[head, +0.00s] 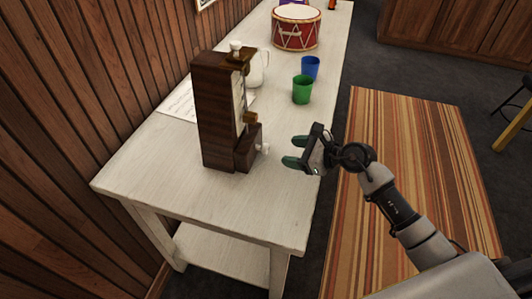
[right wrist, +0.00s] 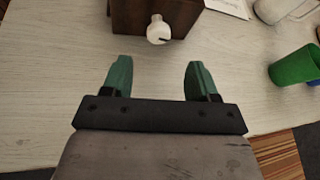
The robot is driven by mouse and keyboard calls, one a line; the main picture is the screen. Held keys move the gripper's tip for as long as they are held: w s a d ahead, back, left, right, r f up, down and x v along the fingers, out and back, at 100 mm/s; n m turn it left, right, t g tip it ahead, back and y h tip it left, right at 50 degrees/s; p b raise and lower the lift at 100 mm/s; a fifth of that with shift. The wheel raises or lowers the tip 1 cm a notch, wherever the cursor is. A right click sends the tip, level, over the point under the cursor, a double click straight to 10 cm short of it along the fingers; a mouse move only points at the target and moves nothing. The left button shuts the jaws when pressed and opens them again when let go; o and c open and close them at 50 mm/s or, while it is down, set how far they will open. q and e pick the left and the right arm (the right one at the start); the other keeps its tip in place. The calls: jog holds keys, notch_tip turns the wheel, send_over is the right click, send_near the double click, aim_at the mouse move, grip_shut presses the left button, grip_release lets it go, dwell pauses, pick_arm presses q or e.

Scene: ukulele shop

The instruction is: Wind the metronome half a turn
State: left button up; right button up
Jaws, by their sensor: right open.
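The metronome (head: 218,115) is a tall dark wooden box standing upright on the white table (head: 150,165). A small white knob (head: 264,148) sticks out from the low block at its front. The knob also shows in the right wrist view (right wrist: 159,31), at the top, with the metronome's wooden base (right wrist: 186,12) behind it. My right gripper (head: 291,152) is open and empty, over the table's right edge, a short way from the knob and pointing at it. Its two green fingertips (right wrist: 159,75) are spread, with the knob ahead between their lines and not touched. My left gripper is in neither view.
A green cup (head: 302,90), a blue cup (head: 310,68) and a red drum (head: 296,28) stand farther back on the table. A white jug (head: 260,70) is behind the metronome, and a paper sheet (head: 178,104) lies beside it. Wood-panelled wall runs along the left. A striped rug (head: 400,140) covers floor at right.

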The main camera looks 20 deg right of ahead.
aim_at(268, 149)
jog(key=x, duration=0.3)
jog(key=shift+w+a, duration=0.25)
jog(key=shift+a, duration=0.05)
jog(key=x, duration=0.4)
jog(key=shift+a+f, duration=0.1)
jog(key=shift+f, duration=0.05)
jog(key=shift+c, duration=1.2)
jog(key=c, duration=0.6)
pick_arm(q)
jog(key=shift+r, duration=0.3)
pick_arm(e)
jog(key=shift+c, duration=0.2)
